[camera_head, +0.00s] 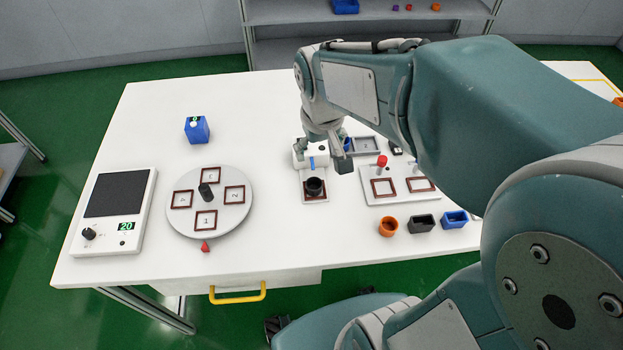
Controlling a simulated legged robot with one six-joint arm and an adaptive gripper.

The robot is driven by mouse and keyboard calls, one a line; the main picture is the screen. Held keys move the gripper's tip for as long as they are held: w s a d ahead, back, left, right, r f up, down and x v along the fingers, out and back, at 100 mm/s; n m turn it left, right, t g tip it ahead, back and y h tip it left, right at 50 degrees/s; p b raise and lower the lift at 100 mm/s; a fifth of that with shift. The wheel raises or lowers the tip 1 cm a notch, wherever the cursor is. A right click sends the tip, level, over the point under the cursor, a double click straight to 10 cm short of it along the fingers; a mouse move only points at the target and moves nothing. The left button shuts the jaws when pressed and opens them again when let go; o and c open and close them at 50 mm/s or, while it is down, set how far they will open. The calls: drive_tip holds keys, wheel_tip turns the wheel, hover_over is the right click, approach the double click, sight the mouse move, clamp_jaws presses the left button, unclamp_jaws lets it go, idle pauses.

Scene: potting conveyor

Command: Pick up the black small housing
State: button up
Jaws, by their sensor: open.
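A small black open-topped rectangular housing (421,224) stands near the front edge of the white table, between an orange round cup (388,227) and a blue open-topped box (454,219). A small black round cup (314,187) sits on a dark-red-framed square of a white device left of them. I cannot tell from the picture alone which black piece the name means. My gripper (340,158) is open, above the table behind the round cup and up and left of the rectangular housing. It appears empty, and its fingers are partly hidden.
A white panel (372,198) with red frames and a red-knobbed lever (381,161) lies behind the row. A round turntable (178,224) with numbered frames, a control box (143,182) and a blue container (197,130) stand left. My arm hides the table's right side.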

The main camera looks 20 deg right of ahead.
drive_tip(key=g, duration=0.2)
approach(314, 188)
drive_tip(key=shift+n, duration=0.3)
wheel_tip(314, 188, down, 7)
drive_tip(key=shift+s+f, duration=0.1)
drive_tip(key=shift+f, duration=0.1)
drive_tip(key=c, duration=1)
drive_tip(key=shift+o, duration=0.2)
drive_tip(key=shift+r, duration=0.1)
